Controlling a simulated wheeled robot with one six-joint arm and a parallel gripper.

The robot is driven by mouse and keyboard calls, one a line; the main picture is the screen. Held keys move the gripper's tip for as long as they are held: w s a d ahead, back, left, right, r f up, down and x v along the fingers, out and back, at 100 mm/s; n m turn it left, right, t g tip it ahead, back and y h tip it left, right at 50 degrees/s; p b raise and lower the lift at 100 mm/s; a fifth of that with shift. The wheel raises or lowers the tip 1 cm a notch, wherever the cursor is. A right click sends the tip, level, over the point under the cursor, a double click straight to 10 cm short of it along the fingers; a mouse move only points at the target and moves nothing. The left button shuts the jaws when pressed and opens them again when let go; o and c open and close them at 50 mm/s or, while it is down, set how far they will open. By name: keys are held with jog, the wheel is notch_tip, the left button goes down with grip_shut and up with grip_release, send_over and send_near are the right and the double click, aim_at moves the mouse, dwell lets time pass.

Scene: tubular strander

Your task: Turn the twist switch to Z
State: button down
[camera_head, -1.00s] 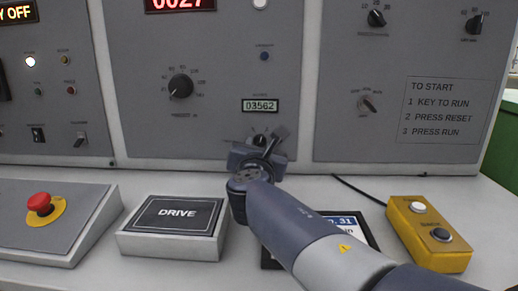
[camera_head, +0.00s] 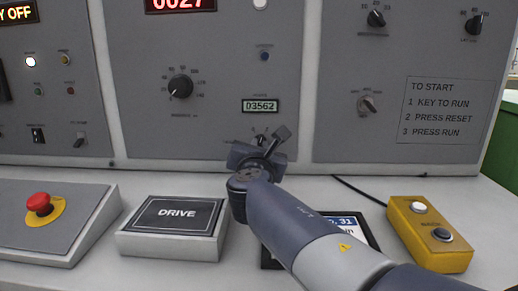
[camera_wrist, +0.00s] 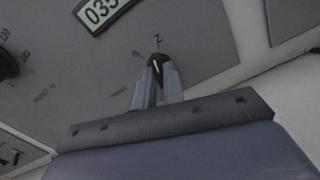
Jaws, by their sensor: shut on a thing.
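The twist switch (camera_wrist: 156,61) is a small black knob on the grey panel, below the green counter display (camera_head: 262,105). In the wrist view a Z mark (camera_wrist: 158,40) stands just above the knob, with another small mark to its left. The knob's tip faces up, roughly toward the Z. My gripper (camera_wrist: 157,88) is shut on the knob, one finger on each side. In the head view my gripper (camera_head: 262,155) reaches the panel and hides much of the knob (camera_head: 260,139).
A larger dial (camera_head: 180,87) is up left and another knob (camera_head: 368,104) is right on the neighbouring panel. On the desk below are a DRIVE box (camera_head: 175,215), a dark tablet-like plate (camera_head: 345,225) under my arm, and a yellow button box (camera_head: 430,232).

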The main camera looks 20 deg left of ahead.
jog(key=shift+f+m+b, duration=0.2)
jog(key=shift+m+b, duration=0.5)
jog(key=shift+m, duration=0.3)
jog(key=shift+r+m, duration=0.2)
jog(key=shift+m, duration=0.3)
jog(key=c, duration=1.5)
grip_release()
jog(key=p+v, duration=0.1)
jog(key=v, duration=1)
jog(key=shift+d, duration=0.1)
jog(key=shift+w, duration=0.1)
